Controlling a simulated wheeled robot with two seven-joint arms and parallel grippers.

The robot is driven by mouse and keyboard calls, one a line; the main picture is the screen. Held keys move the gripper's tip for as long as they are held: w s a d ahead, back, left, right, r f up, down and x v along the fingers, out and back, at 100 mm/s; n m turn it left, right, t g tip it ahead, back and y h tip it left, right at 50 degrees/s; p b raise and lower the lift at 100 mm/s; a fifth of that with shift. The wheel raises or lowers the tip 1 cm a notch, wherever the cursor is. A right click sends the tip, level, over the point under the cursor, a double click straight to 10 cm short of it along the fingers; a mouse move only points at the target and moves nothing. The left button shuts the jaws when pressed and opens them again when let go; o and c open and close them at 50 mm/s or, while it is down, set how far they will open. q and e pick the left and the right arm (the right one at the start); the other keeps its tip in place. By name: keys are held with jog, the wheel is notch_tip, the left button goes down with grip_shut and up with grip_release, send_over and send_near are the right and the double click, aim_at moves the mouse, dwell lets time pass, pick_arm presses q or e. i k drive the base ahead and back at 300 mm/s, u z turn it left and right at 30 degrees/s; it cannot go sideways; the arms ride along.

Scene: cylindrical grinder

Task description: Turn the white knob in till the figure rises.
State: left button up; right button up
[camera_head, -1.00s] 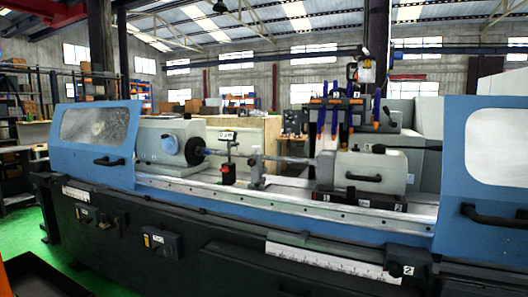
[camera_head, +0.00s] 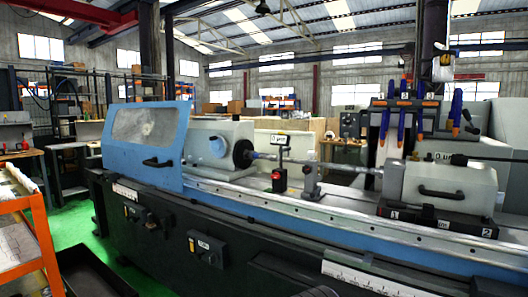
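The grinder's blue-grey headstock (camera_head: 215,142) has a dark round chuck (camera_head: 242,154) on its right side. A long grey shaft (camera_head: 330,166) runs from the chuck to the pale tailstock (camera_head: 450,187). Between them stands a dark post with a small pale display (camera_head: 282,139) on top and a red part (camera_head: 279,181) lower down. The figure on the display is too small to read. I cannot make out a white knob for certain. Neither gripper is in view.
A blue sliding door with a window (camera_head: 144,130) covers the machine's left end.

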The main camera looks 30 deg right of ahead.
aim_at(311, 154)
jog(key=u, duration=0.35)
jog(key=i, duration=0.85)
jog(key=z, duration=0.6)
jog(key=i, duration=0.7)
jog(key=z, duration=0.65)
